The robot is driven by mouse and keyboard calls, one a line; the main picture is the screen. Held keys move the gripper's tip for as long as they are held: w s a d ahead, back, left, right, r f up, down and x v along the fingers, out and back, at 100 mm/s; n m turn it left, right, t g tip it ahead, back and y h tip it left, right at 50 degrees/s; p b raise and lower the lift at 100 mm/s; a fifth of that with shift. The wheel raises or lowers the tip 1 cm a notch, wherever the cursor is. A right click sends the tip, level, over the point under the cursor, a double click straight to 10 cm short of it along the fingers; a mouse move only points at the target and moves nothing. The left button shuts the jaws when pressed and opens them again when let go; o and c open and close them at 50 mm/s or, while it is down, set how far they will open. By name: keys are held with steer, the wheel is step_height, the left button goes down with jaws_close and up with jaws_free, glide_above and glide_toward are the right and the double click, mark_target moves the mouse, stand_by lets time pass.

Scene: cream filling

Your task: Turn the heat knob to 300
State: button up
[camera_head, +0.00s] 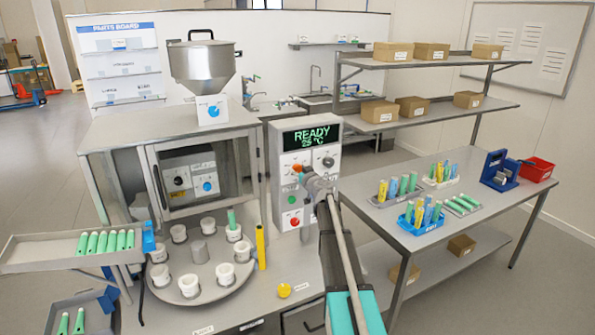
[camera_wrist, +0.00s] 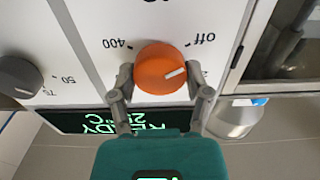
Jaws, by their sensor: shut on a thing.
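The heat knob (camera_wrist: 160,62) is orange with a white pointer mark, set on a white panel. The wrist view is upside down; "400" and "off" labels stand beside the knob, and another label is partly hidden by a finger. The pointer aims to the right of the picture, slightly upward, near that hidden label. My gripper (camera_wrist: 164,88) is shut on the knob, a finger on each side. In the head view the knob (camera_head: 297,168) shows only in part behind my gripper (camera_head: 305,175). The display (camera_head: 312,135) reads READY, 25 °C.
A grey knob (camera_wrist: 18,76) sits beside the orange one, and red and green buttons lie below. A steel cabinet with a hopper (camera_head: 202,62) stands left, with a round tray of cups (camera_head: 213,284) in front. A table (camera_head: 418,235) with tube racks stands right.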

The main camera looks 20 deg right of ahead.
steer(key=shift+m, duration=0.3)
steer(key=m, duration=0.5)
steer(key=shift+d, duration=0.1)
steer(key=m, duration=0.6)
steer(key=shift+d+f, duration=0.1)
steer(key=m, duration=0.6)
steer(key=shift+f+m, duration=0.1)
steer(key=shift+m, duration=0.2)
steer(key=m, duration=0.5)
steer(key=shift+f+m+b, duration=0.1)
steer(key=shift+m+b, duration=0.2)
steer(key=o, duration=1.1)
